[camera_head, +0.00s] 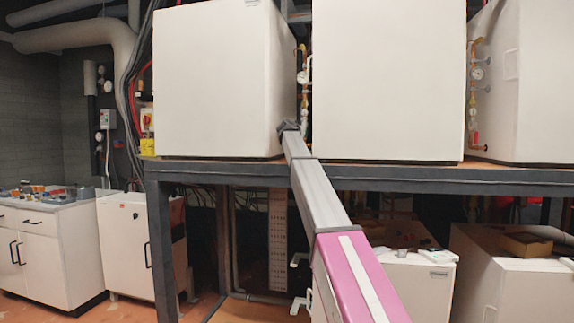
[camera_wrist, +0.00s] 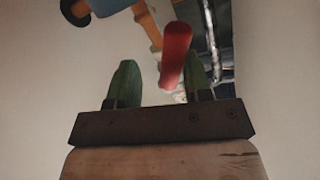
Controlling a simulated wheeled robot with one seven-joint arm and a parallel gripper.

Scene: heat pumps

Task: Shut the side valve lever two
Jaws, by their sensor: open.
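A red valve lever (camera_wrist: 176,52) shows in the wrist view, pointing down toward my gripper (camera_wrist: 161,65). My gripper's two green fingers are open, and the lever's end appears between them, nearer the right finger. I cannot tell whether either finger touches it. Behind it is an orange-brown pipe (camera_wrist: 150,28). In the head view my gripper (camera_head: 289,126) is at the gap between the left and middle white units, beside the pipework with a gauge (camera_head: 303,76). The red lever is hidden there.
The left white unit (camera_head: 215,80) and middle white unit (camera_head: 390,80) wall in the narrow gap. They stand on a dark steel frame (camera_head: 430,180). A second set of pipes and gauges (camera_head: 475,75) is further right. White cabinets (camera_head: 45,250) stand at the left.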

